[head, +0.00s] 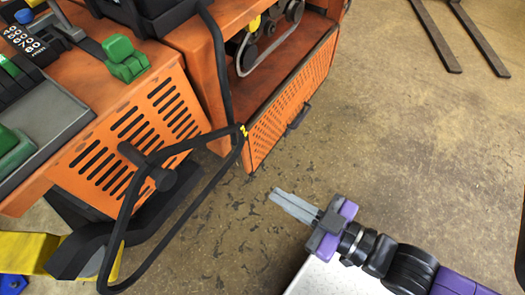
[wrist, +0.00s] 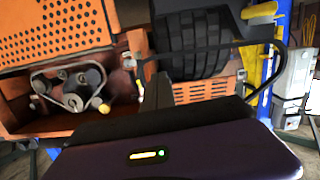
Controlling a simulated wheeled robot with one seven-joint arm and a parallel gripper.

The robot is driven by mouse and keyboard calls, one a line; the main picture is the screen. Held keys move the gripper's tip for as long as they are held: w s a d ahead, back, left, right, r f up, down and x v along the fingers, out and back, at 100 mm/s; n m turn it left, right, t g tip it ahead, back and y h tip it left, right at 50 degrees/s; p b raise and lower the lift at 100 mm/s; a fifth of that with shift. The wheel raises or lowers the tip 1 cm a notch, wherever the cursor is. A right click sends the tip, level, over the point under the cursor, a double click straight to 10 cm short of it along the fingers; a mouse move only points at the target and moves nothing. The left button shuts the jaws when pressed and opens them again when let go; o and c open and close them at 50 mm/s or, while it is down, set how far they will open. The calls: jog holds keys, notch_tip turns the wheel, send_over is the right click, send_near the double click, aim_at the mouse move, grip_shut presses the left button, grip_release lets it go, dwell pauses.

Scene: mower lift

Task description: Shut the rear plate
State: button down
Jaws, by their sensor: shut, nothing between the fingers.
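The rear plate (head: 292,98) is an orange panel with rows of small holes and a dark handle (head: 298,117). In the head view it sits low on the orange mower, below and in front of an open bay, so it is open. Pulleys and a belt (head: 268,38) show inside the bay, and also in the wrist view (wrist: 75,90). My gripper (head: 275,196) is shut and empty, over the floor to the lower right of the plate and apart from it.
A black bar loop (head: 180,225) stands out from the mower left of my gripper, its corner near the plate's left end. Two dark fork bars (head: 455,35) lie at the upper right. The concrete floor (head: 400,130) right of the plate is clear.

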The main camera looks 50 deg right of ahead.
jog(key=w+f+n+b, duration=0.2)
jog(key=w+f+b, duration=0.5)
jog(key=f, duration=0.4)
jog(key=w+f+n+b, duration=0.2)
jog(key=w+f+b, duration=0.3)
jog(key=w+f, duration=0.6)
jog(key=w+d+f+g+h+b, duration=0.35)
jog(key=w+d+f+b, duration=0.2)
jog(key=w+f, duration=0.35)
jog(key=w+d+f+g+h+b, duration=0.2)
jog(key=w+d+f+h+b, duration=0.3)
jog(key=w+f, duration=0.45)
jog(key=s+d+r+m+g+h+b, duration=0.4)
jog(key=s+r+m+g+h+b, duration=0.5)
jog(key=g, duration=0.5)
jog(key=s+d+f+n+h, duration=0.1)
jog(key=s+d+f+n, duration=0.1)
jog(key=s+d, duration=0.3)
jog(key=shift+d, duration=2.2)
